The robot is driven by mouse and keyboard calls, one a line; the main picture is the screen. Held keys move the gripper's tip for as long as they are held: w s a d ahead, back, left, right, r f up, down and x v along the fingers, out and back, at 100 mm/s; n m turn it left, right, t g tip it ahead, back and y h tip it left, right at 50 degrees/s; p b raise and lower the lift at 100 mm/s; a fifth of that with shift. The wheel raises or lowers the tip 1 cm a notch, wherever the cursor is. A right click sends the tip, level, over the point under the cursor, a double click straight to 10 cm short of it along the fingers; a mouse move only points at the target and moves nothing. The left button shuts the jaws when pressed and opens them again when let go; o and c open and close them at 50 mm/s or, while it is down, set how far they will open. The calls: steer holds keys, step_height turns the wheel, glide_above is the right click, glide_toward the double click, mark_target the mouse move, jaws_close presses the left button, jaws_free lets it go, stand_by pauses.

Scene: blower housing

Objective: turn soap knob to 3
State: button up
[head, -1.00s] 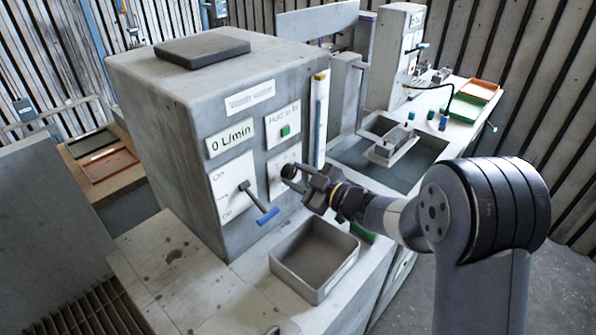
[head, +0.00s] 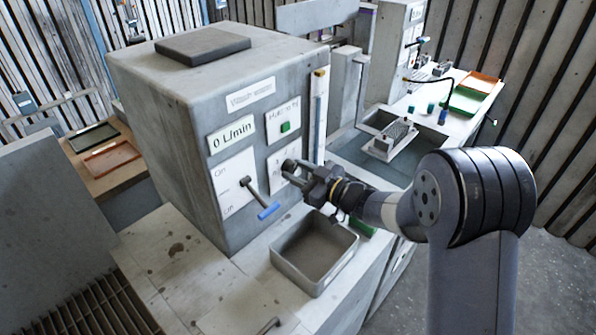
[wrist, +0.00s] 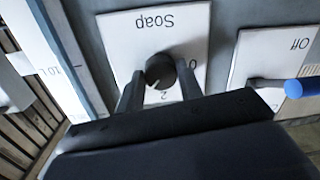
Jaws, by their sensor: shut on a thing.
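The soap knob (wrist: 160,72) is a dark round knob on a white panel (wrist: 140,25) marked "Soap", which appears upside down in the wrist view. A "0" shows right of the knob and a "2" below it; other marks are hidden by my fingers. A small pale mark shows on the knob's lower-left part, but I cannot read its exact setting. My gripper (wrist: 160,84) is shut on the knob, one finger on each side. In the head view my gripper (head: 290,168) is against the front of the grey machine and covers the knob.
A lever with a blue handle (head: 268,211) sits left of my gripper, on the On/Off panel (head: 233,180). A "0 L/min" display (head: 232,134) and a green button (head: 285,127) are above. An open grey tray (head: 315,280) stands below my gripper.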

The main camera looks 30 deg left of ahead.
steer(key=shift+f, duration=0.1)
steer(key=o, duration=1)
steer(key=b+v, duration=0.2)
steer(key=v, duration=0.8)
steer(key=shift+s+d, duration=0.1)
steer(key=shift+d, duration=0.3)
steer(key=shift+a, duration=0.1)
steer(key=p+x, duration=0.2)
steer(key=x, duration=0.9)
steer(key=shift+n, duration=0.3)
